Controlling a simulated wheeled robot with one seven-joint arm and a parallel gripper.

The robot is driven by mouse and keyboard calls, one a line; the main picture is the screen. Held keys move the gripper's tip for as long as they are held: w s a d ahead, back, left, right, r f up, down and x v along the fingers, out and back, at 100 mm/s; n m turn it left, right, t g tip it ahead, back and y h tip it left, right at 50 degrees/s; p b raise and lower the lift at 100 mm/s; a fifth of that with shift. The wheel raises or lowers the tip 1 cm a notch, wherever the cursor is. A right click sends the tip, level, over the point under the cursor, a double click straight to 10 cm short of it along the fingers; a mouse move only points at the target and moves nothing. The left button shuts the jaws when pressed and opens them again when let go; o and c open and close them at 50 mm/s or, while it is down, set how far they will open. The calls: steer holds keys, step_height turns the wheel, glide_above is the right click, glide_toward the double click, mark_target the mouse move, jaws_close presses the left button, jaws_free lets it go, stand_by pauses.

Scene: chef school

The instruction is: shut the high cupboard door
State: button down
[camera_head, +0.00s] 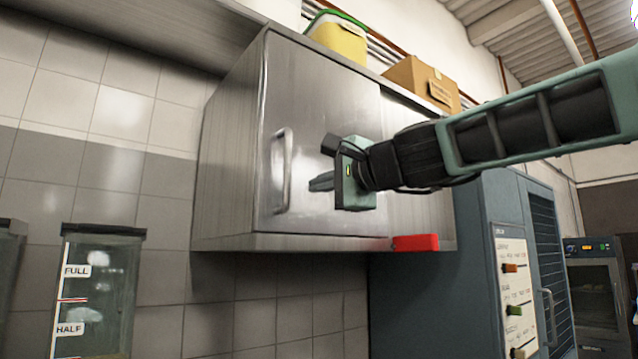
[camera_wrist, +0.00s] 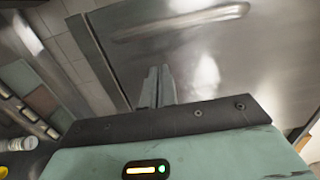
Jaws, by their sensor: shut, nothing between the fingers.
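The high cupboard (camera_head: 225,165) is a brushed-metal wall unit. Its door (camera_head: 305,95) has a vertical bar handle (camera_head: 282,172) near its left edge. The door looks flush or nearly flush with the cupboard front; I cannot tell if a thin gap remains. My gripper (camera_head: 318,184) is in front of the door, right of the handle, with empty shut fingers. In the wrist view the shut fingers (camera_wrist: 158,87) point at the door panel (camera_wrist: 215,70), with the handle (camera_wrist: 180,21) above them. I cannot tell whether the fingertips touch the door.
A yellow tub (camera_head: 338,40) with a green lid and a cardboard box (camera_head: 422,80) sit on top of the cupboard. A red block (camera_head: 415,243) is at its lower right edge. A tall blue-grey cabinet (camera_head: 425,295) stands below right. A clear container (camera_head: 105,280) is at lower left.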

steer(key=b+v, duration=0.4)
steer(key=v, duration=0.6)
steer(key=shift+w+d, duration=0.2)
steer(key=shift+d, duration=0.2)
